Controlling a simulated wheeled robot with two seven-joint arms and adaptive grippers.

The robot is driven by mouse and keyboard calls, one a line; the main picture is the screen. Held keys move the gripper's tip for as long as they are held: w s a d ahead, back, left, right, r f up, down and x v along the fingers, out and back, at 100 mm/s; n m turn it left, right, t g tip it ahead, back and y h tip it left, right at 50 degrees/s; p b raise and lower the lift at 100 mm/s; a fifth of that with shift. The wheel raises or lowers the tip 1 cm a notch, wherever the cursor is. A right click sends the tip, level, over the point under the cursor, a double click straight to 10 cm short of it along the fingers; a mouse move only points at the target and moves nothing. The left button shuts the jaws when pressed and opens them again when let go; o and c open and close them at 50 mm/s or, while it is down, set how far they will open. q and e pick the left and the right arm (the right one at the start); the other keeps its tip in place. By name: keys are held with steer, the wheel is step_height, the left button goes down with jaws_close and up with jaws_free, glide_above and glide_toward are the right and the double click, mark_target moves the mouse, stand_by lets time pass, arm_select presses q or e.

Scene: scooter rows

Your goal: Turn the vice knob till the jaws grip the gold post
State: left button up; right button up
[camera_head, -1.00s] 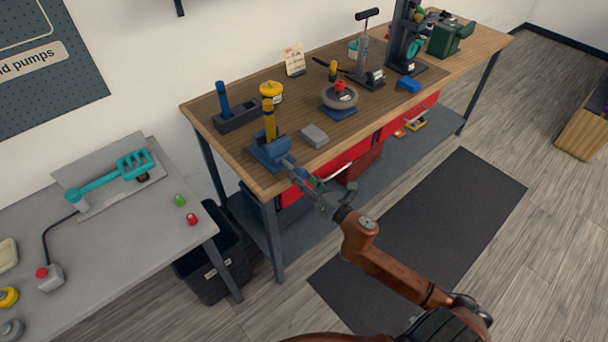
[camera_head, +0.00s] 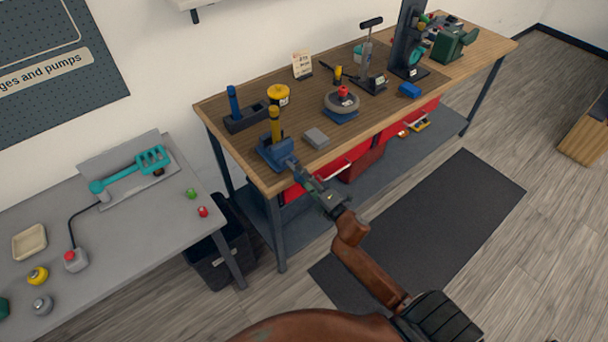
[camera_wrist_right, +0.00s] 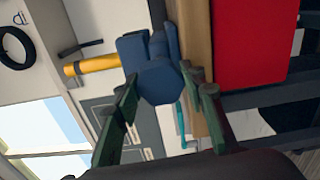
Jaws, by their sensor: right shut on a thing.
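The blue vice (camera_head: 275,154) sits at the near left corner of the wooden bench. The gold post (camera_head: 274,126) stands upright at it in the head view and also shows in the wrist view (camera_wrist_right: 92,64). Whether the jaws touch the post is too small to tell. My right gripper (camera_head: 300,174) reaches the vice's front from the lower right. In the wrist view the blue, many-sided vice knob (camera_wrist_right: 160,83) lies between the two green fingers, and the gripper is shut on it. My left gripper is not in view.
The wooden bench (camera_head: 233,160) also holds a blue post in a dark block (camera_head: 246,121), a yellow-lidded tub (camera_head: 279,95), a grey block (camera_head: 316,138) and a round grey part (camera_head: 342,102). A grey table (camera_head: 130,240) stands left. A dark mat (camera_head: 420,220) lies on open floor.

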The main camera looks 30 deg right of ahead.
steer(key=m+p, duration=0.3)
steer(key=m, duration=0.1)
steer(key=shift+r+m, duration=0.1)
steer(key=shift+m, duration=0.2)
steer(key=m+p, duration=0.3)
steer(key=shift+m, duration=0.4)
steer(key=m+p, duration=0.3)
steer(key=m, duration=0.1)
steer(key=shift+p, duration=0.3)
steer(key=m+p, duration=0.2)
steer(key=m, duration=0.2)
steer(key=m+p, duration=0.2)
steer(key=m, duration=0.1)
steer(key=shift+m, duration=0.3)
steer(key=m, duration=0.1)
steer(key=m+p, duration=0.1)
steer(key=m, duration=0.1)
steer(key=shift+s+f+m, duration=0.1)
steer(key=shift+f+m, duration=0.1)
steer(key=shift+m, duration=0.1)
steer(key=m+p, duration=0.1)
steer(key=m, duration=0.2)
steer(key=shift+m, duration=0.3)
steer(key=shift+a+m, duration=0.1)
steer(key=shift+m, duration=1.7)
